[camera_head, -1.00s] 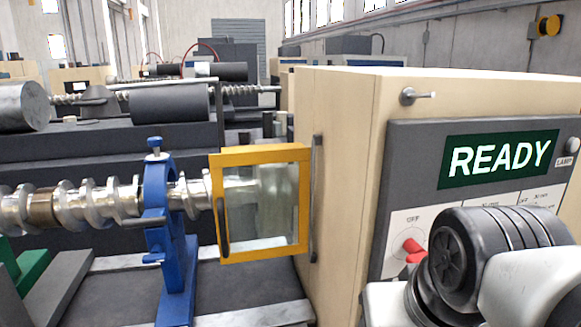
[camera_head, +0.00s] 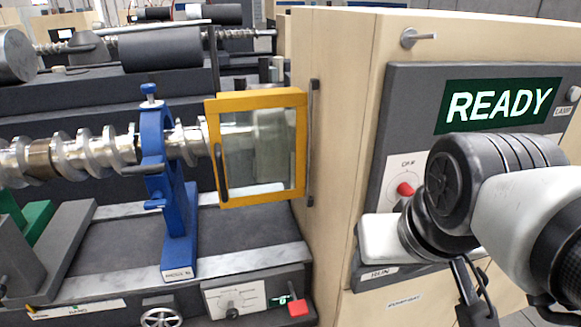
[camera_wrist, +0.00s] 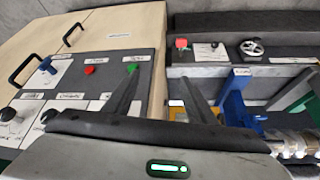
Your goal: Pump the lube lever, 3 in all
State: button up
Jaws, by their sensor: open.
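My gripper (camera_wrist: 160,98) is in the wrist view with its two dark fingers spread apart and nothing between them. In the head view my arm is at the right, in front of the control panel, and its dark fingers show only in part at the lower edge. A small grey lever with a round hub (camera_head: 410,38) sticks out of the beige cabinet's upper front, above the READY screen (camera_head: 499,105). I cannot read which of these is the lube lever.
A red knob (camera_head: 405,189) is on the panel beside my arm. A yellow-framed glass guard (camera_head: 212,150) and a blue stand (camera_head: 178,222) are at the left. A red square button (camera_head: 298,308) and a small handwheel (camera_head: 161,318) are at the lower front. A black handle (camera_wrist: 22,68) is on the cabinet.

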grip_shut()
dwell(1.5)
